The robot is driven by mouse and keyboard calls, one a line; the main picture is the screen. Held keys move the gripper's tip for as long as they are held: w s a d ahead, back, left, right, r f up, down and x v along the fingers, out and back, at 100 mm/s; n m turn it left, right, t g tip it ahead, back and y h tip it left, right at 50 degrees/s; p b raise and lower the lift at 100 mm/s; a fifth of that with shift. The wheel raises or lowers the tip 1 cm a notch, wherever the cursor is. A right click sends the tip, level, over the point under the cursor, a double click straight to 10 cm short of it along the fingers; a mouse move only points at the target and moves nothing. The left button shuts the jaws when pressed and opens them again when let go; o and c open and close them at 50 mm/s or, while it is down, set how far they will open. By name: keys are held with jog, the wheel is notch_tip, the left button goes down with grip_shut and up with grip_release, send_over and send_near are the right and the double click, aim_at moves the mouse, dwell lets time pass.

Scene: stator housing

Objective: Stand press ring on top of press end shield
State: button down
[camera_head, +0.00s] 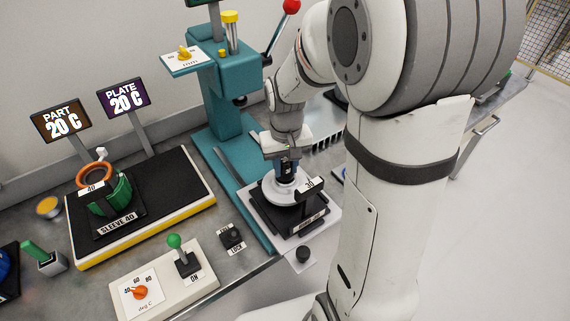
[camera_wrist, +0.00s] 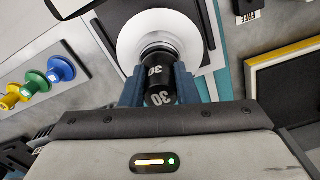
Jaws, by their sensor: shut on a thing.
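My gripper (camera_head: 288,167) is over the press bed, pointing down, and it also shows in the wrist view (camera_wrist: 160,82). Its two blue fingers are shut on a black cylindrical piece (camera_wrist: 158,95) marked 30, seemingly the press ring. A round white flanged disc (camera_head: 282,190), seemingly the press end shield, lies below the fingers on the black press fixture (camera_head: 268,212). In the wrist view the white disc (camera_wrist: 128,42) surrounds the far end of the black piece. The fingers hide part of the join, so I cannot tell whether the two touch.
The teal press column (camera_head: 222,105) with its red-knobbed lever (camera_head: 291,7) stands behind. A heater plate (camera_head: 188,176) with a green sleeve and orange ring is at left. A control box (camera_head: 165,280) and lock switch (camera_head: 232,236) are in front. My arm hides the right side.

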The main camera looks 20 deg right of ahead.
aim_at(286, 162)
jog(key=shift+f, duration=0.2)
jog(key=c, duration=1.1)
grip_release()
jog(key=shift+s, duration=0.1)
jog(key=shift+r, duration=0.1)
notch_tip(286, 162, up, 12)
jog(key=shift+s+a+f+t, duration=0.1)
jog(key=shift+s+f+t, duration=0.3)
jog(key=shift+s, duration=1.85)
jog(key=shift+s+d+f+t, duration=0.15)
jog(key=shift+s+t, duration=0.45)
jog(key=shift+s, duration=1.65)
jog(key=shift+s+a+f+t, duration=0.15)
jog(key=shift+s+f+t, duration=0.3)
jog(key=shift+s, duration=1.8)
jog(key=shift+r, duration=0.1)
